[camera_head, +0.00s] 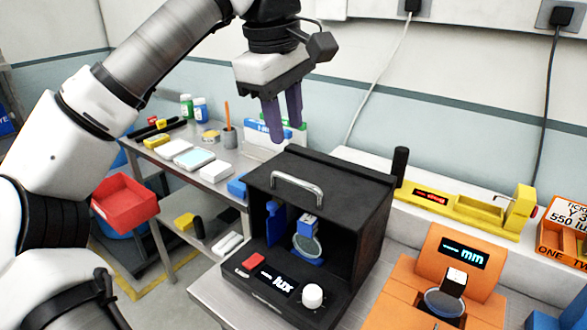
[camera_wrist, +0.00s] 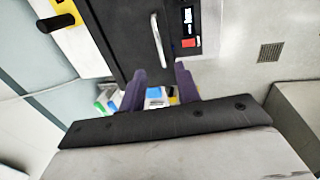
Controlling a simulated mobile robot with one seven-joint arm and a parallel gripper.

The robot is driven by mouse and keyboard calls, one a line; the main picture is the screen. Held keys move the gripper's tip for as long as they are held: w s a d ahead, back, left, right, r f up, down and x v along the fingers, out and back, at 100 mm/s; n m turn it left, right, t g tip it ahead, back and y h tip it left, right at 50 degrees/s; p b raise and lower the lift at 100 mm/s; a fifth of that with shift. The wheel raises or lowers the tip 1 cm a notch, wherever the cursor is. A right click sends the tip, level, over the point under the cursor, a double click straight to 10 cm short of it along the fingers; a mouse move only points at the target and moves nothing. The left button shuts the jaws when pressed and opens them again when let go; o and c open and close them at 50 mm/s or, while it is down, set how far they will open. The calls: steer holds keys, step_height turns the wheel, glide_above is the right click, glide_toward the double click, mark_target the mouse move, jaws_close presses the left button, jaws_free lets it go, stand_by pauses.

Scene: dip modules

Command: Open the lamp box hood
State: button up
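The lamp box (camera_head: 350,195) is a black box on the bench, with a silver bar handle (camera_head: 297,187) near the front edge of its top panel. Its front shows an open dark cavity with a round lens on a blue mount (camera_head: 307,245). My gripper (camera_head: 286,131) hangs above and behind the handle, apart from it, with its purple fingers spread and empty. In the wrist view the handle (camera_wrist: 157,40) lies just beyond the fingertips (camera_wrist: 160,72), on the black box top (camera_wrist: 120,25).
The box's front panel holds a red button (camera_head: 255,260), a lux display (camera_head: 276,282) and a white knob (camera_head: 313,295). An orange mm device (camera_head: 458,255) stands to the right. A yellow device (camera_head: 465,208) and a black post (camera_head: 400,165) are behind it. A red bin (camera_head: 125,203) is at left.

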mark_target(295, 180)
steer(key=f, duration=0.3)
steer(key=w+f, duration=0.1)
steer(key=f, duration=0.2)
steer(key=d+f, duration=0.1)
steer(key=f, duration=0.2)
steer(key=shift+w+d+f+p, duration=0.1)
steer(key=shift+w+f+p, duration=0.2)
steer(key=shift+f, duration=0.05)
jaws_close()
